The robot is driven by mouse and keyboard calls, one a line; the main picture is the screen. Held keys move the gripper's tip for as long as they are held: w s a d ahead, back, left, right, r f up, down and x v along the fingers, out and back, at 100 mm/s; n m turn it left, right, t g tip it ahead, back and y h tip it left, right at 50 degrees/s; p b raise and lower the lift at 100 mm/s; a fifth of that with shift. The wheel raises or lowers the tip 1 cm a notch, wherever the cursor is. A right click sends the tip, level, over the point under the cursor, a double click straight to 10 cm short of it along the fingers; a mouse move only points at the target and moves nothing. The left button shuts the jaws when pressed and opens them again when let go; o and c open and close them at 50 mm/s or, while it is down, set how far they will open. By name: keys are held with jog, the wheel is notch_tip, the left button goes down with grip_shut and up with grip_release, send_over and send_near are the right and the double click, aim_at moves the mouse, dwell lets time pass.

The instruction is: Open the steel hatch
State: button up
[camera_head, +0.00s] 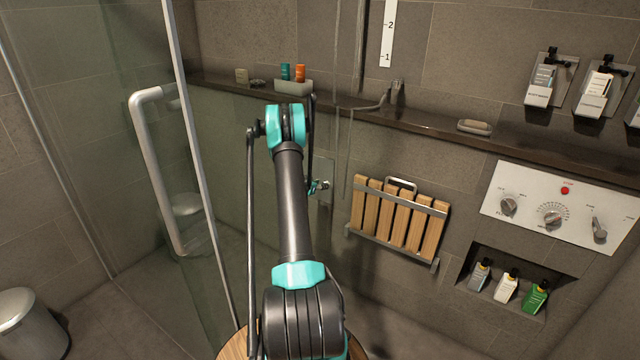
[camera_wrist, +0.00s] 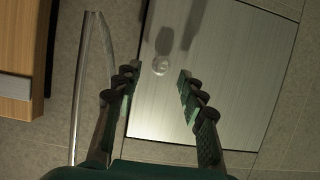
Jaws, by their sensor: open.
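The steel hatch (camera_wrist: 225,75) is a flat brushed-metal panel in the wall, filling the middle and right of the wrist view. It looks closed, flush in its frame. A small round knob or latch (camera_wrist: 160,66) sits near its left edge. My gripper (camera_wrist: 159,76) is open and empty, its two fingertips on either side of the knob in the picture. I cannot tell how far they are from the panel. Finger shadows fall on the hatch above the knob. In the head view my arm hides most of the hatch and gripper.
A folded wooden slatted seat (camera_head: 398,218) hangs right of my arm; its wood (camera_wrist: 18,45) shows at the wrist view's left. A metal bar (camera_wrist: 88,90) stands near my left finger. A glass door with a handle (camera_head: 150,170) is to the left, and a stone ledge (camera_head: 430,122) runs above.

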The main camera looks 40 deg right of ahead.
jog(key=shift+x, duration=1.1)
grip_shut()
